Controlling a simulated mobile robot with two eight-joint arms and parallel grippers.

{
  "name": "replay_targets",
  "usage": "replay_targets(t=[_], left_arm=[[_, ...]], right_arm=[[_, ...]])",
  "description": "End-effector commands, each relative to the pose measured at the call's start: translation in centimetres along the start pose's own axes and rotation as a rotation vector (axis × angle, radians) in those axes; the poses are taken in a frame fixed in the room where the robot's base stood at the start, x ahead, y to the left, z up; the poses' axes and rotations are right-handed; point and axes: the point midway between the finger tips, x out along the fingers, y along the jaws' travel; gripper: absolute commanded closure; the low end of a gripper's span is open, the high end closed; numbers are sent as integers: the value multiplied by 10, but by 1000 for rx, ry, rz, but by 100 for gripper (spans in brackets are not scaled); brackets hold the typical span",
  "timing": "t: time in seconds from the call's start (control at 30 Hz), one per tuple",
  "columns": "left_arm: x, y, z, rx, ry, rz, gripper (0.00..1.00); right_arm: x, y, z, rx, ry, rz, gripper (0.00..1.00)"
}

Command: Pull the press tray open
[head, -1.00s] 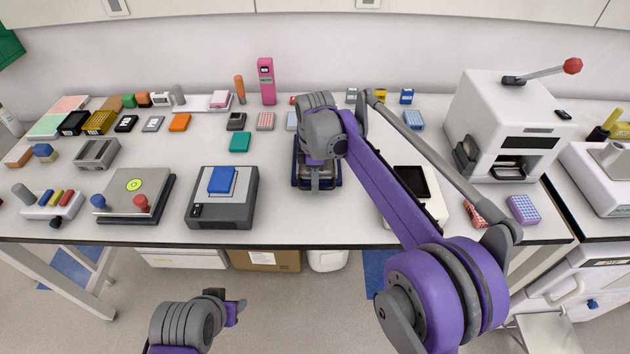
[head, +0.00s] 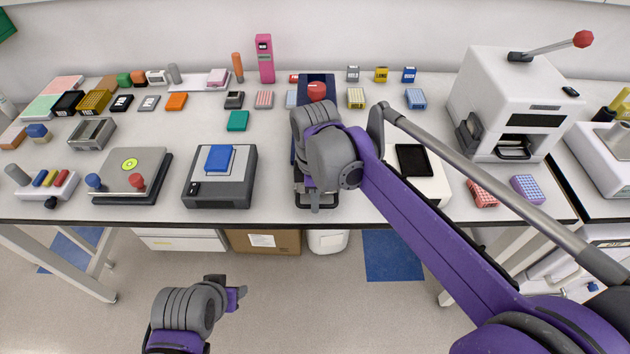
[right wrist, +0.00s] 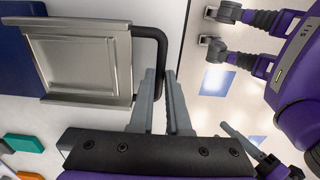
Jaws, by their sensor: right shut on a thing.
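The press (head: 317,80), dark blue with a red knob on top, stands towards the back of the bench in the head view, mostly hidden behind my right arm. In the right wrist view its blue body (right wrist: 18,60) is at the left edge. The silver press tray (right wrist: 85,62) extends from it, with a black handle (right wrist: 158,40) on its outer end. My right gripper (right wrist: 167,78) is shut on this handle; it also shows in the head view (head: 316,203) near the bench's front edge. My left gripper (head: 238,297) hangs in front of the bench, away from everything; its jaw opening is unclear.
A grey device with a blue block (head: 220,188) stands left of my right gripper. A white device with a black screen (head: 418,185) stands to the right. A white lever machine (head: 512,100) is further right. Free floor lies before the bench edge.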

Motion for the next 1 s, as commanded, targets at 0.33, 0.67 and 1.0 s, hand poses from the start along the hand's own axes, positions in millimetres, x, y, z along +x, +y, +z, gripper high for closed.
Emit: replay_targets(t=[0.33, 0.67, 1.0], left_arm=[[0, 0, 0, 0, 0, 0, 50], [0, 0, 0, 0, 0, 0, 50], [0, 0, 0, 0, 0, 0, 50]], right_arm=[[0, -12, 0, -1, 1, -1, 100], [0, -11, 0, -1, 1, 0, 55], [-9, -11, 0, -1, 1, 0, 55]])
